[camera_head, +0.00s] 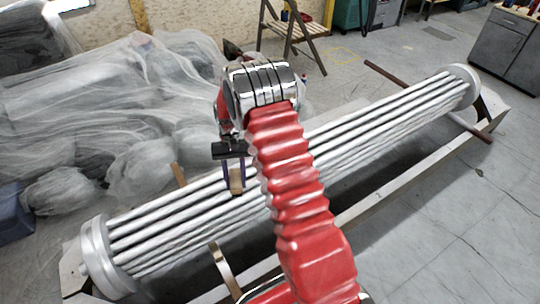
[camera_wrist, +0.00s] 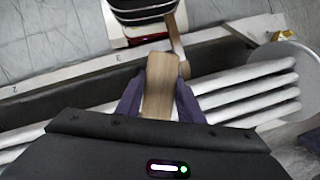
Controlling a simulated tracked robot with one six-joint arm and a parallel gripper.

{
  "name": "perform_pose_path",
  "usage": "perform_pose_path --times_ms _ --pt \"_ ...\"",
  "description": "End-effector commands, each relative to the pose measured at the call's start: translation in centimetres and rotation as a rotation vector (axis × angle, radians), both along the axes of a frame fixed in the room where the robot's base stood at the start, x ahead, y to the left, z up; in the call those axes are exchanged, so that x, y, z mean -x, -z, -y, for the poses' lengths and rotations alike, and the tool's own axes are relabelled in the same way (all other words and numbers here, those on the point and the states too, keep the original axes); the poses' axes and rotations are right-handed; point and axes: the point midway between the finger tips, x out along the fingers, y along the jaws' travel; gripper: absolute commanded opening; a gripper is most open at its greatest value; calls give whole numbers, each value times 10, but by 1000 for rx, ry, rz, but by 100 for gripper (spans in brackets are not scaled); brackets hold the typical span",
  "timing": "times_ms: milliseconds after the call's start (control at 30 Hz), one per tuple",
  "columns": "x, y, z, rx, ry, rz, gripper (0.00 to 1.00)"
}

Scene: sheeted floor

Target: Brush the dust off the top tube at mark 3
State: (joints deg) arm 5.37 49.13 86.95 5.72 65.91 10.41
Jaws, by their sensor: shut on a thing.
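A bundle of pale grey tubes (camera_head: 390,112) lies between two round end plates, the near left one (camera_head: 97,258) and the far right one (camera_head: 463,84). My gripper (camera_head: 236,172) is over the left half of the bundle, shut on a wooden-handled brush (camera_head: 236,183). In the wrist view the brush's wooden handle (camera_wrist: 160,85) sits between the purple fingers of my gripper (camera_wrist: 158,100). Its bristles are hidden, so I cannot tell whether it touches the top tube. A mark 3 (camera_wrist: 118,57) shows on the pale beam beside the bundle, close to the brush; a mark 2 (camera_wrist: 14,89) is farther left.
The bundle rests in a pale frame with a long front beam (camera_head: 400,182). A wooden strip (camera_head: 223,268) stands up at the front. Netting-covered heaps (camera_head: 110,110) fill the left behind it. A folding wooden stool (camera_head: 290,35) stands behind. The floor at right is clear.

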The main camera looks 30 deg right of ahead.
Motion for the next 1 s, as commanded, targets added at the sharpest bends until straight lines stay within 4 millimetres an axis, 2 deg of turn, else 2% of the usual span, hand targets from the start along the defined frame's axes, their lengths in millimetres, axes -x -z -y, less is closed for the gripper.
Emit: perform_pose_path --times_ms 100,367,700,833,1000 --pt "-23 18 23 -1 264 -2 16" --pt "-72 50 78 -2 857 -1 16" --pt "-118 85 169 -1 1588 1 16" --pt "-127 94 196 -1 1776 0 16" --pt "-131 97 210 -1 1875 0 16"
